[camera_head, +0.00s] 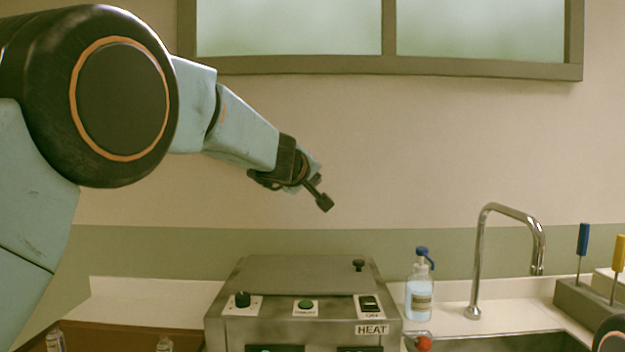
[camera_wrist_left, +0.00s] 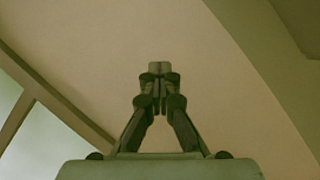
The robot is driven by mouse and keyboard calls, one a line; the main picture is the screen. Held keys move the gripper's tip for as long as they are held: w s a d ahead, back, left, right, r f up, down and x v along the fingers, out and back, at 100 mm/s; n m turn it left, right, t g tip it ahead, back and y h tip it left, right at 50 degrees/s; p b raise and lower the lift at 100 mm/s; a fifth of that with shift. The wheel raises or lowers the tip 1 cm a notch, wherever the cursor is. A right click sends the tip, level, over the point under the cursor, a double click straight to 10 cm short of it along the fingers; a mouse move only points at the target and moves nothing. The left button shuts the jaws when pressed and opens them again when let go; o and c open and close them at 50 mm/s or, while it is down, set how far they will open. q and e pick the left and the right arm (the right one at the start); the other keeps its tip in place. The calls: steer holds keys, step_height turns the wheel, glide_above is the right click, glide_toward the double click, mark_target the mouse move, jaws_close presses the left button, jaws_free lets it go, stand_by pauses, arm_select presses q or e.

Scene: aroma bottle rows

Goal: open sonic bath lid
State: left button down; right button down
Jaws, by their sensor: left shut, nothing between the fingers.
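The sonic bath (camera_head: 310,305) is a grey metal box on the counter at bottom centre in the head view. Its lid (camera_head: 300,274) lies flat and closed on top, with a small black knob (camera_head: 358,265) near its right side. My left gripper (camera_head: 323,202) is in the air above the lid, clear of it, pointing down and right. In the left wrist view its fingers (camera_wrist_left: 159,68) are together with nothing between them, against the plain wall. The bath's lower front is cut off by the frame. My right gripper is not in view.
A clear bottle with a blue cap (camera_head: 419,287) stands right of the bath. Further right are a curved metal faucet (camera_head: 507,212), a sink (camera_head: 500,342) and a holder (camera_head: 585,302) with blue and yellow handled tools. White counter (camera_head: 140,290) lies left of the bath.

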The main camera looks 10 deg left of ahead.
arm_select(q)
steer(key=shift+w+a+f, duration=0.1)
steer(key=shift+w+a, duration=0.05)
steer(key=c, duration=2.1)
jaws_free()
steer(key=o, duration=1)
steer(key=shift+s, duration=0.2)
